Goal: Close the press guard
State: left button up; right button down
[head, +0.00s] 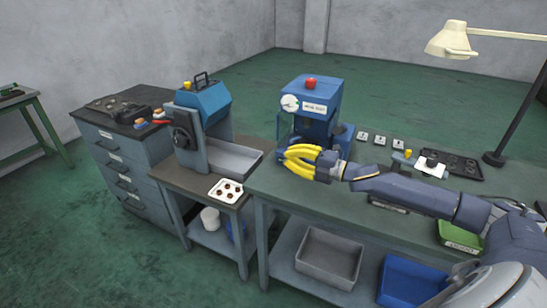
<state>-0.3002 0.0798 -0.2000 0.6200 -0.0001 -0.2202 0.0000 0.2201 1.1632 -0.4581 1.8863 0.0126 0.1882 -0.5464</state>
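The blue press (328,95) stands at the back of the green bench, with a red button (311,84) on top and a round gauge (290,103) on its front. A thin upright edge (278,126) shows at its left side; I cannot tell whether it belongs to the guard or how the guard stands. My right gripper (281,155), with yellow fingers, is in front of the press's lower part and partly hides it. The fingertips look near each other, but whether they are shut is unclear. No held object shows. My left gripper is not in view.
A blue-hooded machine (205,100) with a grey tray (235,160) stands left on a lower table, near a white holed plate (226,190). A dark tray (455,164) and a lamp (454,40) are at right. Bins (330,258) sit on the shelf below.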

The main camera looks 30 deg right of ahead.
jog(key=d+n+g+y, duration=0.1)
jog(key=d, duration=0.9)
jog(key=shift+s, duration=0.15)
jog(key=shift+a, duration=0.2)
dwell(0.3)
